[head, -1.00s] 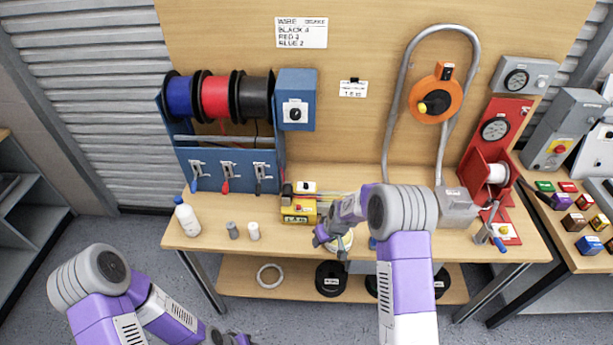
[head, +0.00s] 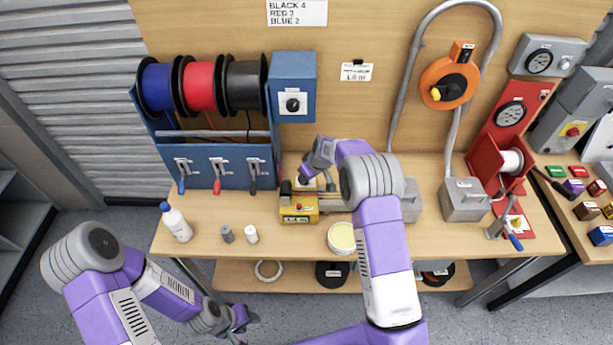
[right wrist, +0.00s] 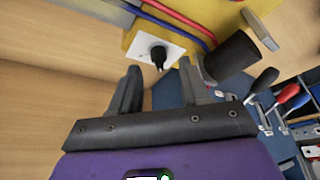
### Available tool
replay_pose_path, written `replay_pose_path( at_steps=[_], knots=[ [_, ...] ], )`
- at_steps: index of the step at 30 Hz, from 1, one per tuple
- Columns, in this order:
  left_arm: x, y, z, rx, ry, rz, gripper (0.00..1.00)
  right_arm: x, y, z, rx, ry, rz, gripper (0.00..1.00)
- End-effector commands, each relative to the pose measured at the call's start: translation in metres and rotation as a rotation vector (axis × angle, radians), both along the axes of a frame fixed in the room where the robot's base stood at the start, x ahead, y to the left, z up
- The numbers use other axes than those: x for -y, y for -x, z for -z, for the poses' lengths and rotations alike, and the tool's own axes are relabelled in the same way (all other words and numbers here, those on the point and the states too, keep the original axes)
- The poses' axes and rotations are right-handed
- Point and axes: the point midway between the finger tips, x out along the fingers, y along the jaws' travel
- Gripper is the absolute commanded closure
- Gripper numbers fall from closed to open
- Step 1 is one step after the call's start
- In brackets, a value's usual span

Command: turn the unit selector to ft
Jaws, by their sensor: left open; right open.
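The yellow meter unit (head: 299,209) stands at the middle of the bench. In the right wrist view its top (right wrist: 205,22) carries a white plate (right wrist: 172,46) with a small black selector knob (right wrist: 158,55). The plate's markings are too small to read. My right gripper (head: 304,178) is over the unit and hides the knob in the head view. In the right wrist view the right gripper (right wrist: 158,78) is open and empty, with the knob just beyond and between its fingertips, seemingly apart. My left gripper (head: 243,318) is open, low in front of the bench.
Red and blue wires (right wrist: 180,20) run across the yellow unit, beside a dark cylinder (right wrist: 232,58). A blue spool rack (head: 215,165) stands at left, and a blue box (head: 293,80) carries another black knob. A pale round tub (head: 341,238) is right of the unit.

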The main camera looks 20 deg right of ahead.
Motion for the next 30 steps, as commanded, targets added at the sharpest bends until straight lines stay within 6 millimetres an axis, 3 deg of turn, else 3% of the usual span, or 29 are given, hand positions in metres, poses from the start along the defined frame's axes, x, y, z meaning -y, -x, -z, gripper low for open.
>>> replay_pose_path(
  at_steps=[6,15,24,30],
  knots=[
    [0.000,-0.001,0.000,0.001,0.000,0.000,0.57,-0.003,-0.007,0.019,-0.001,0.000,0.001,0.54],
    [0.000,-0.001,0.000,0.001,0.000,0.000,0.57,-0.003,-0.008,0.022,0.000,0.000,0.001,0.54],
    [0.000,-0.001,0.000,0.001,0.000,0.000,0.57,-0.003,-0.008,0.021,0.000,0.000,0.001,0.98],
    [0.000,-0.001,0.000,0.001,0.000,0.000,0.57,-0.004,-0.008,0.021,0.000,0.000,0.004,1.00]
  ],
)
